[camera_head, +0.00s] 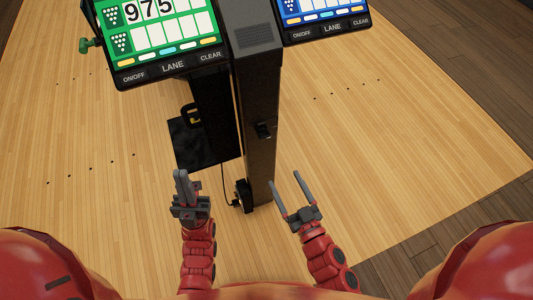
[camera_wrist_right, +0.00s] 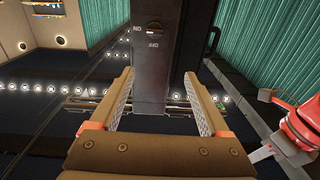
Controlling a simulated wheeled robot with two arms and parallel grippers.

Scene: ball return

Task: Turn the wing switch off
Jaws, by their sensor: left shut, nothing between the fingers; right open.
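The wing switch (camera_head: 264,130) is a small dark knob on the front of the black column (camera_head: 259,95). In the right wrist view the switch (camera_wrist_right: 153,27) shows near the top, with small ON and OFF lettering upside down around it. Its exact pointing is hard to tell. My right gripper (camera_head: 285,180) is open and empty, below the switch and apart from it. In the right wrist view its fingers (camera_wrist_right: 160,78) stand either side of the column's lower part in the picture. My left gripper (camera_head: 181,176) is shut and empty, left of the column and lower than the switch.
A green score screen (camera_head: 168,35) hangs left of the column top and a blue one (camera_head: 322,12) right. A black panel (camera_head: 187,145) and a dark cable lie left of the column's lower part. Wooden lane floor (camera_head: 400,130) is clear to the right.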

